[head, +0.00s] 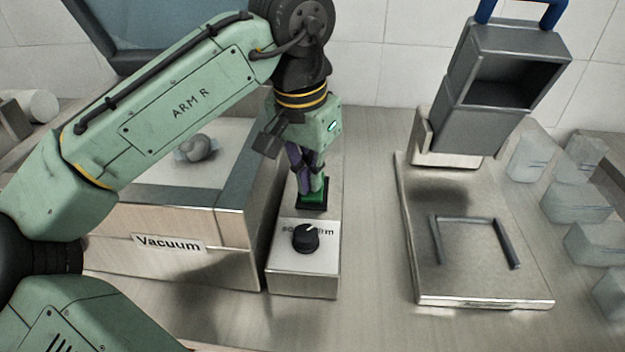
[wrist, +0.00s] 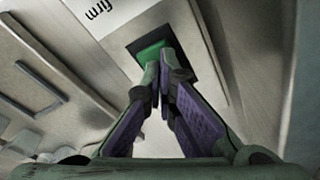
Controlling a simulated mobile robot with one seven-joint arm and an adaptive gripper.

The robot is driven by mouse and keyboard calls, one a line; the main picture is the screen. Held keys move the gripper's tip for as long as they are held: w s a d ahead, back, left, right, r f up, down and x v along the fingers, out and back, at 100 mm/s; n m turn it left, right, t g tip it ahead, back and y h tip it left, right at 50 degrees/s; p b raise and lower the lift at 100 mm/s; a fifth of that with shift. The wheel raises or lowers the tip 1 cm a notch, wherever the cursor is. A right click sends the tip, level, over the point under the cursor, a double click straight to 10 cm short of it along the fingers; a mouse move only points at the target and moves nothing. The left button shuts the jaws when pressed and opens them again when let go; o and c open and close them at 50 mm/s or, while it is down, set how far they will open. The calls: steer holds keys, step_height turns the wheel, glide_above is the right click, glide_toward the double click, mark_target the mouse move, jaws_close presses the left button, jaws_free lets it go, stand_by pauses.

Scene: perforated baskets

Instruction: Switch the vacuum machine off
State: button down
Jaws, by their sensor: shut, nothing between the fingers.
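The vacuum machine (head: 115,220) is a metal box labelled "Vacuum" on the counter, left of centre in the head view. Beside its right side stands a narrow metal control box (head: 290,283). Its top has a black knob (head: 305,240) and, behind that, a green rocker switch (head: 318,187) in a black frame. My gripper (head: 310,188) points down over the switch, its fingers shut and empty. In the wrist view the fingertips (wrist: 163,68) overlap the green switch (wrist: 149,52) and look to be at or on it; contact is not certain. The fingers hide part of the switch.
A metal plate with a raised grey bracket (head: 425,285) and a grey hopper-like device with a blue handle (head: 485,115) stand to the right. Several translucent blocks (head: 575,200) line the far right. A grey lump (head: 197,148) lies on the vacuum machine. Counter in front is clear.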

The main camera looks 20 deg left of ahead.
steer(key=shift+r, duration=0.1)
step_height(320, 180, up, 7)
steer(key=p, duration=0.6)
steer(key=shift+p, duration=0.35)
steer(key=shift+s, duration=0.1)
